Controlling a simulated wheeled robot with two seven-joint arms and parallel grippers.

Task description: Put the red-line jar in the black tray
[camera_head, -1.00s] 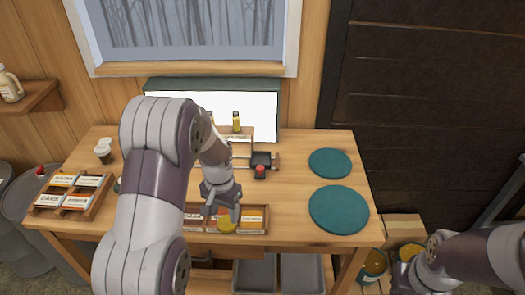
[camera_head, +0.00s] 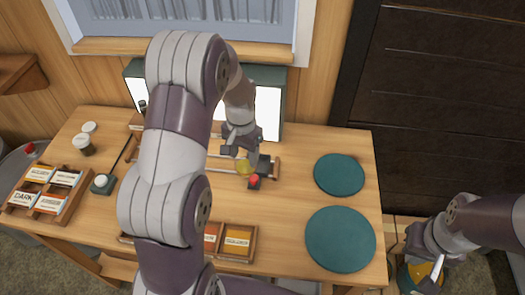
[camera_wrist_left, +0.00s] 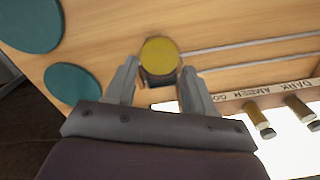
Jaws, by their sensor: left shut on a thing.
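My left gripper (camera_head: 242,152) is shut on a jar with a yellow-gold lid (camera_head: 246,166). In the left wrist view, the lid (camera_wrist_left: 159,55) shows between the two fingertips (camera_wrist_left: 157,80). The jar's side is mostly hidden, so I cannot see a red line on it. The jar is over or right beside a small black tray (camera_head: 264,164) at the right end of the rail stand. I cannot tell whether they touch. A red knob (camera_head: 254,180) is just in front of it. My right gripper (camera_head: 424,243) is off the table at the right, its fingers unclear.
A wooden box with labelled compartments (camera_head: 238,240) is at the table's front, partly hidden by my left arm. Two teal discs (camera_head: 340,240) lie to the right. Another labelled rack (camera_head: 45,190) is at the left. Behind the rails stands a lit white panel (camera_head: 268,113).

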